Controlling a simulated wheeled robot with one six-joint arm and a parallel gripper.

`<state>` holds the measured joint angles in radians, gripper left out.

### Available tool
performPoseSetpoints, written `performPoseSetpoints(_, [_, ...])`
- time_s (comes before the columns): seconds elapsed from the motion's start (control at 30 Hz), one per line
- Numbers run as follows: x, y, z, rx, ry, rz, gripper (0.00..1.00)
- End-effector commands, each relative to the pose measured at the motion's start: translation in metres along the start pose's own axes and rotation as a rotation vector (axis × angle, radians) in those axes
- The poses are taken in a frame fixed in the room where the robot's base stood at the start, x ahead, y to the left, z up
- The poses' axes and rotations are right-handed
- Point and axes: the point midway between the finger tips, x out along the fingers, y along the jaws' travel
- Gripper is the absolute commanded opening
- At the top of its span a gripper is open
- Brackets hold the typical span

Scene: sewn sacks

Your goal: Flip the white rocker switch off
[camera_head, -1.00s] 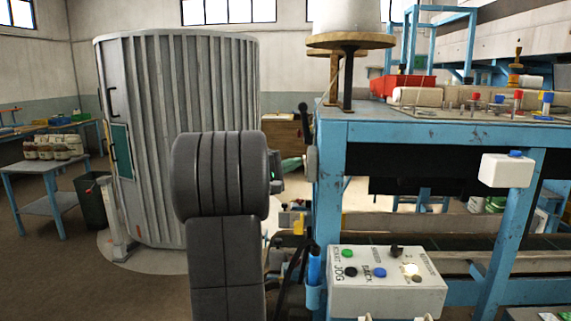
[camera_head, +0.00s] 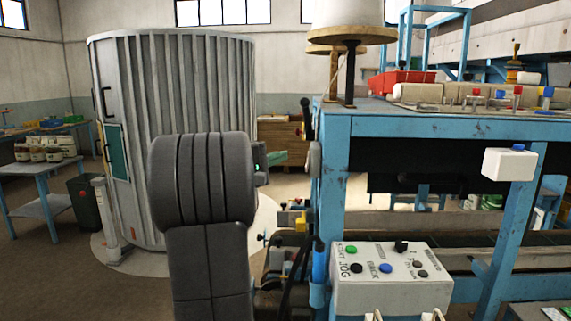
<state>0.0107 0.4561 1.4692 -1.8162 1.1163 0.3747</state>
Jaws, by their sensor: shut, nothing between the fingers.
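A pale control panel box (camera_head: 392,290) stands at the lower right of the head view, on the blue frame. Its sloped top bears a green button (camera_head: 351,250), black button (camera_head: 356,268), blue button (camera_head: 386,268), raised black control (camera_head: 401,247) and small grey round parts (camera_head: 417,264), none glowing. I cannot make out a white rocker for certain. A white box (camera_head: 508,165) with a blue top button is on the frame's leg. My dark grey arm stands left of the panel. A dark wrist part with a green light shows beside it; my gripper's fingers are hidden.
A blue workbench (camera_head: 440,126) carries a white spool, a red bin (camera_head: 400,82) and rolls. A grey ribbed cylinder (camera_head: 180,110) stands behind my arm. A blue side table (camera_head: 45,172) with jars and a dark bin (camera_head: 85,200) are at left. Floor at lower left is clear.

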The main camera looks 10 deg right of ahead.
Motion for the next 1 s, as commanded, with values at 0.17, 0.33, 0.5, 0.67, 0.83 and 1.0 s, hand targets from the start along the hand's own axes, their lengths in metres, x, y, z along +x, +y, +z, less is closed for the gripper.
performPoseSetpoints(0.17, [-0.046, 0.004, 0.000, 0.001, 0.007, 0.000, 0.00])
performPoseSetpoints(0.33, [-0.075, 0.009, 0.000, 0.000, 0.005, -0.001, 0.00])
performPoseSetpoints(0.5, [-0.089, 0.012, 0.001, -0.001, 0.004, 0.000, 0.00])
performPoseSetpoints(0.67, [-0.092, 0.012, 0.001, -0.001, 0.002, -0.001, 0.00])
performPoseSetpoints(0.83, [-0.092, 0.013, 0.001, -0.001, 0.002, -0.001, 0.00])
performPoseSetpoints(1.0, [-0.091, 0.012, 0.001, -0.001, 0.002, -0.001, 0.00])
